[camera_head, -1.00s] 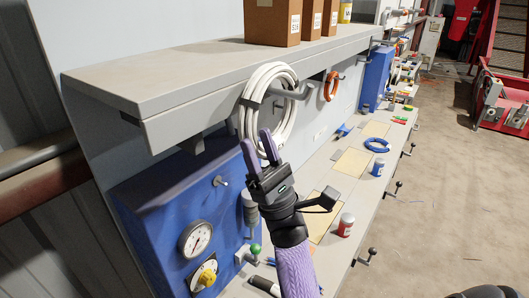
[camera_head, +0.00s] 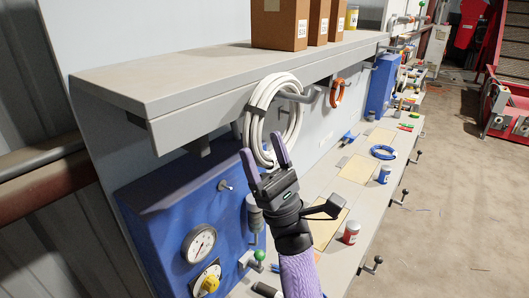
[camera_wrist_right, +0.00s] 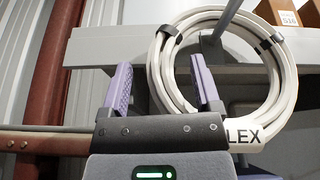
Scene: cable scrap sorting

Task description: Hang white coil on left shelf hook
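The white coil (camera_head: 256,128) hangs at the left shelf hook (camera_head: 300,96), under the front edge of the shelf. The hook's bar passes through the upper part of the ring, and the coil (camera_wrist_right: 160,70) also shows large in the right wrist view, with dark ties and a white label. My right gripper (camera_head: 265,160) is at the coil's lower part. Its purple fingers are spread, one outside the ring and one overlapping its opening, with the coil's near side between them and gaps visible in the wrist view. My left gripper is not in view.
The grey shelf (camera_head: 180,85) carries cardboard boxes (camera_head: 279,25). An orange coil (camera_head: 337,92) hangs farther along. Below are a blue panel with a gauge (camera_head: 199,244) and a workbench with a blue coil (camera_head: 383,152) and a red-and-white can (camera_head: 351,232). The floor at right is open.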

